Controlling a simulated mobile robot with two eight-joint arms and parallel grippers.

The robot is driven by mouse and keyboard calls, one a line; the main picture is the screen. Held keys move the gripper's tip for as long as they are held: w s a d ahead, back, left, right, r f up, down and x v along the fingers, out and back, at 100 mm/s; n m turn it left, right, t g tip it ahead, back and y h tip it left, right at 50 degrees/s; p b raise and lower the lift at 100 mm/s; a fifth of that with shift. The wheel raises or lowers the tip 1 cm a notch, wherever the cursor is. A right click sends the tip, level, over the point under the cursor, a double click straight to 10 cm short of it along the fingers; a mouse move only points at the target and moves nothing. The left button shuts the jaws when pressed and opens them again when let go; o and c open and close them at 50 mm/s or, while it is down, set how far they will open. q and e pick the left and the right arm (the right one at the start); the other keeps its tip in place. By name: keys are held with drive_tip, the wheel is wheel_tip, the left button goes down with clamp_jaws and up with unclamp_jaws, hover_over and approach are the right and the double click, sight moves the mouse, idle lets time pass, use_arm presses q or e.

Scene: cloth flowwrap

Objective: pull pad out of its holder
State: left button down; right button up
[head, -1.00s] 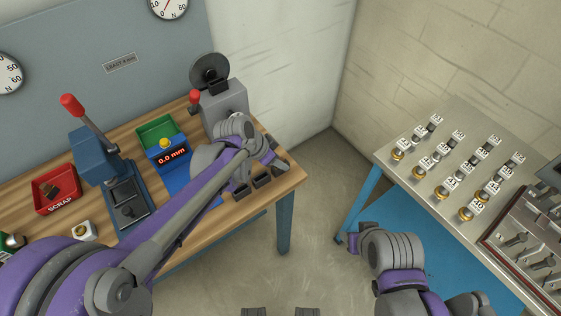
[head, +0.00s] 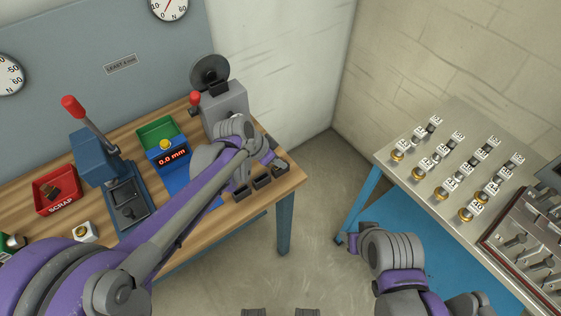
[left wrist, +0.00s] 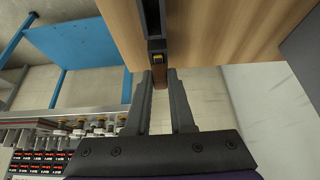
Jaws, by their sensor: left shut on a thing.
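I cannot tell how much of the pad is inside. In the head view the pad is hidden by the gripper.
The wooden bench (head: 215,217) carries a lever press (head: 121,190), a red scrap tray (head: 57,184), a green tray (head: 160,131) with a 0.0 mm display and a grey machine (head: 226,103). A metal table (head: 398,175) with labelled parts stands right. Open floor lies between.

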use_arm(q)
drive_tip(key=shift+r+p, duration=1.8)
drive_tip(key=shift+r, duration=1.5)
use_arm(e)
drive_tip(key=r, duration=0.1)
drive_tip(key=w+r, duration=0.1)
drive_tip(key=r, duration=0.3)
drive_tip(key=shift+w, duration=0.4)
